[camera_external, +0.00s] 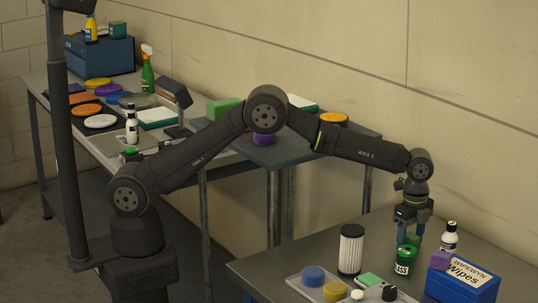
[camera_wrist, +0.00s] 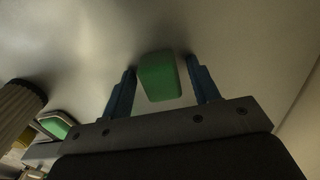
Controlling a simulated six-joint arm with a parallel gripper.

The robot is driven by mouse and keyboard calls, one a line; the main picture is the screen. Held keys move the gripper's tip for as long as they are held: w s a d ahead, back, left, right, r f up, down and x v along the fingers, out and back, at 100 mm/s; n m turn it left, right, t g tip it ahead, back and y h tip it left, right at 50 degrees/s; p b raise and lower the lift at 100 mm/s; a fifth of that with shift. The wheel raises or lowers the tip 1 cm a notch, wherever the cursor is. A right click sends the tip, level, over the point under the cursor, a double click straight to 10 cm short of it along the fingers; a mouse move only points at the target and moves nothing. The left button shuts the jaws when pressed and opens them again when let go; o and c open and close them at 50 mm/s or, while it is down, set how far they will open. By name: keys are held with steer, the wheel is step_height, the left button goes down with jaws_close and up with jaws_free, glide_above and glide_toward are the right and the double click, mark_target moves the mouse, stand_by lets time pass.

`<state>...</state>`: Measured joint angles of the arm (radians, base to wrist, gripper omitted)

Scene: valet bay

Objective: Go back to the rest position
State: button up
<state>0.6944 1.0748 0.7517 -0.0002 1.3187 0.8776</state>
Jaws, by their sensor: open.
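My gripper (camera_external: 412,230) is over the right-hand table, pointing down, with its blue fingers apart. In the wrist view my gripper (camera_wrist: 161,67) shows a green block (camera_wrist: 160,80) between the fingers, with a gap on each side.
A tray (camera_external: 299,285) holds small items. The left bench (camera_external: 85,130) carries several discs and bottles.

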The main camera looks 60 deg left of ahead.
step_height(320, 180, up, 4)
steer(key=shift+r, duration=0.25)
steer(key=s+d+r, duration=0.4)
steer(key=s+r, duration=0.8)
steer(key=r, duration=0.1)
steer(key=s+a, duration=0.1)
steer(key=s, duration=0.2)
steer(key=s+a, duration=0.1)
steer(key=s, duration=0.3)
steer(key=s+a, duration=0.2)
steer(key=s, duration=0.1)
steer(key=shift+s+r, duration=0.1)
steer(key=shift+s, duration=0.2)
steer(key=s+a+f, duration=0.1)
steer(key=s+a, duration=0.5)
steer(key=s, duration=0.3)
steer(key=shift+s+f, duration=0.2)
steer(key=shift+f, duration=0.2)
steer(key=shift+a, duration=0.1)
